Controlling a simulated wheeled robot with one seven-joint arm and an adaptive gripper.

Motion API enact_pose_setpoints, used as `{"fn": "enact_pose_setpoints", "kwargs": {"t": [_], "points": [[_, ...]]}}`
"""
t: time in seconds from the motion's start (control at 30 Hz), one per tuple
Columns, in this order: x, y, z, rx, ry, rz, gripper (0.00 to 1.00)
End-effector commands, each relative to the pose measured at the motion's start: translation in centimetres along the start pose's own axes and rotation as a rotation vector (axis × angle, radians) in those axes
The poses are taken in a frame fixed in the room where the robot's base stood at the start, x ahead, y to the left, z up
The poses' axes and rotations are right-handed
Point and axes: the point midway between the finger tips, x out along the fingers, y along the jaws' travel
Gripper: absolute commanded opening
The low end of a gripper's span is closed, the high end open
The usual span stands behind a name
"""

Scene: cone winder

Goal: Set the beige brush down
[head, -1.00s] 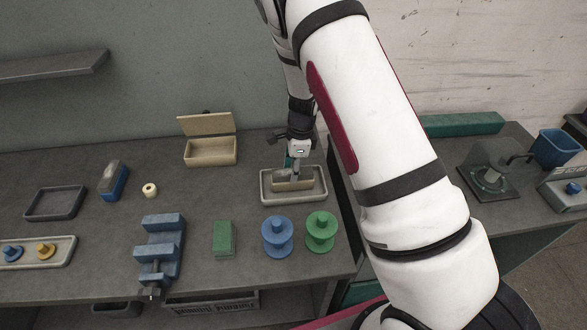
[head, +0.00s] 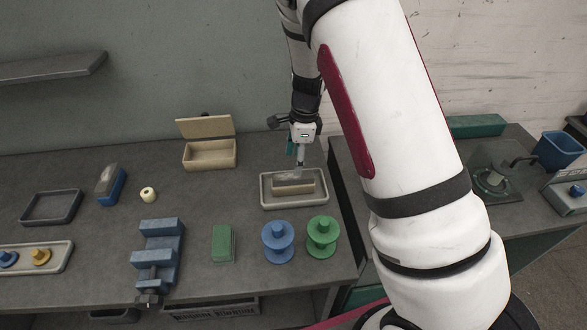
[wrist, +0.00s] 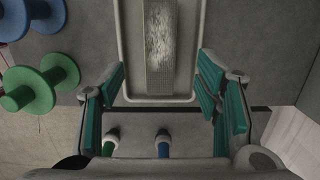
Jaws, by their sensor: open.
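The beige brush (head: 294,186) lies in the light grey tray (head: 322,200) at the right end of the workbench, its speckled grey face upward. In the wrist view the brush (wrist: 161,45) runs lengthwise inside the tray (wrist: 127,60), at the top centre. My gripper (head: 300,163) is just above the tray. In the wrist view its teal fingers (wrist: 162,100) are spread wide apart with nothing between them, and the brush lies beyond them, apart from both.
A blue spool (head: 278,241) and a green spool (head: 322,237) stand in front of the tray. A green block (head: 222,243), a blue vise-like fixture (head: 158,255) and an open beige box (head: 209,154) are to the left. Bare bench lies between box and tray.

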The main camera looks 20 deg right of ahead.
Motion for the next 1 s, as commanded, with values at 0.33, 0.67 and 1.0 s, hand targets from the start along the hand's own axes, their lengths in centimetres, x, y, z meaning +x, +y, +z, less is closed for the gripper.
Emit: {"fn": "enact_pose_setpoints", "kwargs": {"t": [0.33,0.67,1.0], "points": [[-5.5,-0.1,0.0,-0.001,0.0,-0.002,0.58],[-10.3,1.9,0.8,-0.158,-0.046,-0.034,0.58],[-19.7,8.7,2.0,-0.652,-0.081,-0.157,0.58]]}}
